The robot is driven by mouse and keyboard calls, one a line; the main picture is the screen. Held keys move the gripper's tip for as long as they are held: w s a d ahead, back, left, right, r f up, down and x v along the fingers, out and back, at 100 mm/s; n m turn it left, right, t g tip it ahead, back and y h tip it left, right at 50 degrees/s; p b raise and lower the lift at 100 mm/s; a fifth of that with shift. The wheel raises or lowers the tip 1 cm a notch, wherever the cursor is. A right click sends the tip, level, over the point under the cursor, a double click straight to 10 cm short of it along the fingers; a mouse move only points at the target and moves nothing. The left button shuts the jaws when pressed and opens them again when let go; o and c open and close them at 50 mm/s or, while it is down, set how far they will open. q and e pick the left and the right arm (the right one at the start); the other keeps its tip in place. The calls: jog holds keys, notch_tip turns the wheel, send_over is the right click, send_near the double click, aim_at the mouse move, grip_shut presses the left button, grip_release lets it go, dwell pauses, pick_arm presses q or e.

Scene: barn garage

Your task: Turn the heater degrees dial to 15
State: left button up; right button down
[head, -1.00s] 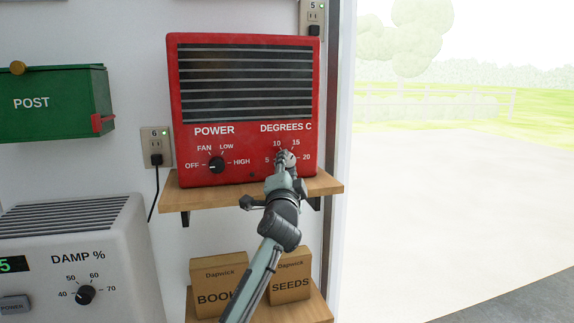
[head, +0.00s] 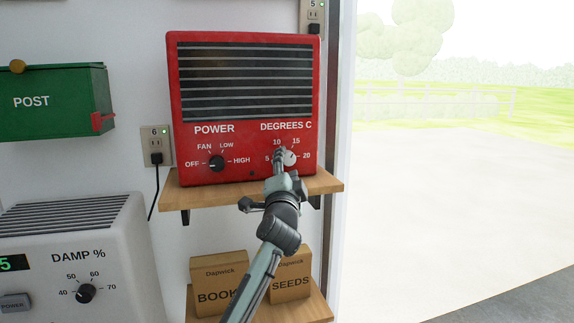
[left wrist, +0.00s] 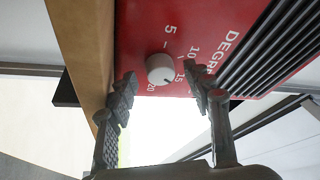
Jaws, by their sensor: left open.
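The red heater (head: 243,110) stands on a wooden shelf. Its white degrees dial (head: 290,158) is at the lower right, ringed by the numbers 5, 10, 15 and 20. The dial also shows in the left wrist view (left wrist: 160,68). My right gripper is not in view.
The black power knob (head: 217,163) is left of the degrees dial. The wooden shelf (head: 225,195) juts out below the heater. Two cardboard boxes (head: 219,280) stand on a lower shelf. A white dehumidifier (head: 120,250) is at lower left; open doorway lies right.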

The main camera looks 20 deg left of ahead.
pick_arm(q)
jog(key=v, duration=0.6)
jog(key=shift+s, duration=0.35)
jog(key=shift+d+f, duration=0.1)
jog(key=shift+d, duration=0.05)
